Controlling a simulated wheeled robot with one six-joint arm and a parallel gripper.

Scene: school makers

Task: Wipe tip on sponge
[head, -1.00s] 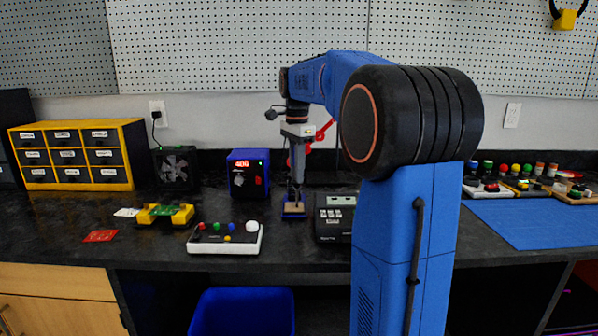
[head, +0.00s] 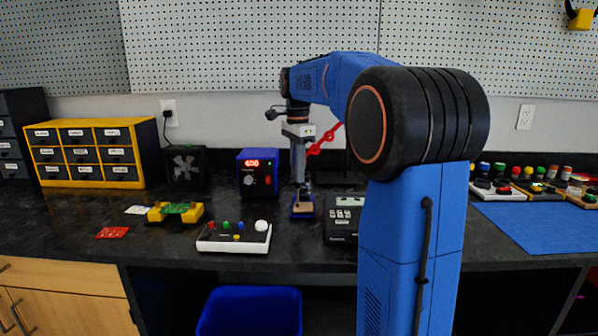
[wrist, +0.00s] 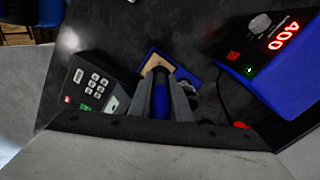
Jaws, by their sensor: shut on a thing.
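My gripper (head: 301,186) points down at the back middle of the bench. In the wrist view its fingers (wrist: 163,98) are shut on the blue-handled soldering iron (wrist: 161,103). The tan sponge (head: 303,208) lies in a small blue tray (head: 293,215) directly below the gripper. In the wrist view the sponge (wrist: 181,74) shows just beyond the fingers, with the tray around it. The iron's tip is hidden, so I cannot tell whether it touches the sponge.
The blue soldering station (head: 257,172) with a lit red display stands left of the tray. A black keypad device (head: 343,222) is close on the right. A white button box (head: 233,239) is at front left. A green board in a yellow holder (head: 175,212) is farther left.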

